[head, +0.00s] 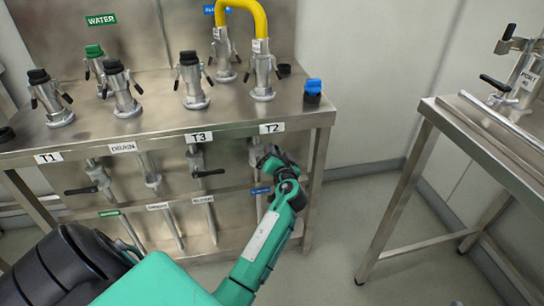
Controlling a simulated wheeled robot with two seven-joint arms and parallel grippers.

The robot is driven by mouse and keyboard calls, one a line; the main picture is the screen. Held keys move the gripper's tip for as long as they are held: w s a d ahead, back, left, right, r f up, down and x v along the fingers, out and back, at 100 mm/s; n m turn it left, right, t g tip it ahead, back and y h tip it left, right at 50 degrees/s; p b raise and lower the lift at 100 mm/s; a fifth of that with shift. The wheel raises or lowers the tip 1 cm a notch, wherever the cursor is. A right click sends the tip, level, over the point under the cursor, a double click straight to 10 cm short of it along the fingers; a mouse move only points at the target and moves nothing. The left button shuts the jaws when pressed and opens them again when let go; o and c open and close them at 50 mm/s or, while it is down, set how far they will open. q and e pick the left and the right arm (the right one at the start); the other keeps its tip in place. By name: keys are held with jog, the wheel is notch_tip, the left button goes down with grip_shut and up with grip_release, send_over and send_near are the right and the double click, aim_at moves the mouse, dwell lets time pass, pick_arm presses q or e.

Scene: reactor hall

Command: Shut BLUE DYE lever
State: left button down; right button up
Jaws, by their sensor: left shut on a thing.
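The valve under the T2 label (271,128) has a pipe with a small blue label (261,190), its text too small to read; by its colour it may be the BLUE DYE valve. My left gripper (271,158) reaches up to this valve from the lower right and is shut at its lever. The gripper and wrist hide the lever, so I cannot tell its angle. The valve body (256,152) shows just left of the fingers. My right gripper is not in view.
The steel bench (150,137) carries several capped couplings, a yellow hose (262,18) and a blue-topped black item (312,90). Black levers under T1 (82,190) and T3 (208,173) lie about horizontal. A second steel table (490,135) stands right, with clear floor between.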

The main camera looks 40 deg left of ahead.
pick_arm(q)
notch_tip(320, 180, down, 7)
jog(key=w+d+m, duration=0.2)
jog(key=m, duration=0.8)
jog(key=shift+w+r+m, duration=0.15)
jog(key=shift+w+m, duration=0.1)
jog(key=shift+m, duration=0.05)
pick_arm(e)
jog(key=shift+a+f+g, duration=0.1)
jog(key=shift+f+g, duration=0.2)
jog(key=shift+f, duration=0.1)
pick_arm(q)
jog(key=shift+d, duration=0.1)
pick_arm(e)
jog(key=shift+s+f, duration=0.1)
pick_arm(q)
jog(key=c, duration=1.4)
grip_release()
jog(key=shift+o, duration=0.2)
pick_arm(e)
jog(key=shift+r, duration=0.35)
